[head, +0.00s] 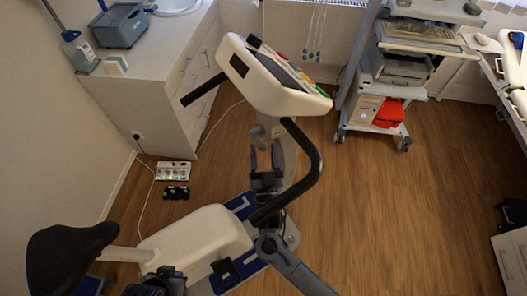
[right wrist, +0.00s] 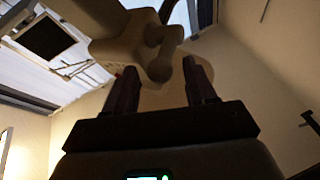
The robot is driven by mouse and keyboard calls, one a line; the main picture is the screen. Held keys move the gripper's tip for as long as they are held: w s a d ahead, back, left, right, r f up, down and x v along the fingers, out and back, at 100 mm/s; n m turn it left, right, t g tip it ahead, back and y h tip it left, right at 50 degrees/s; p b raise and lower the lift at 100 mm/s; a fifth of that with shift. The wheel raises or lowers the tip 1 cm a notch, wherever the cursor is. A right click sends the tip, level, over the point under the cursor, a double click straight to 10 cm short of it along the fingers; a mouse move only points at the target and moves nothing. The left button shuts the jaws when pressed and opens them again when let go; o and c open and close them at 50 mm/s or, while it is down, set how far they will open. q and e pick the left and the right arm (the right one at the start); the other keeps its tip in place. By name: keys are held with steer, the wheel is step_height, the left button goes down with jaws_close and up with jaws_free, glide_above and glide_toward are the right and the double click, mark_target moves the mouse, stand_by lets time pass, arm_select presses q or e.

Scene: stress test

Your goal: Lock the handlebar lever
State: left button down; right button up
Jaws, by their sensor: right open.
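A white exercise bike has a console (head: 275,80) and a black curved handlebar (head: 312,165). The grey handlebar lever (head: 257,134) is on the bike's column below the console. In the right wrist view the lever (right wrist: 160,62) shows as a rounded, knobbed arm just beyond my fingertips, overlapping the gap between them. My right gripper (head: 264,154) is open, with its two dark fingers pointing up at the lever; its fingers also show in the right wrist view (right wrist: 161,72). I cannot tell whether they touch the lever. My left gripper is not seen.
The black saddle (head: 65,258) is at lower left. The handlebar passes close to my right arm. A white cabinet (head: 160,90) stands at back left, and an equipment cart (head: 385,85) at back right. A power strip (head: 173,171) lies on the floor. The wooden floor (head: 410,215) at right is clear.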

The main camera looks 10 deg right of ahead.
steer(key=shift+w, duration=0.1)
jaws_close()
stand_by(0.3)
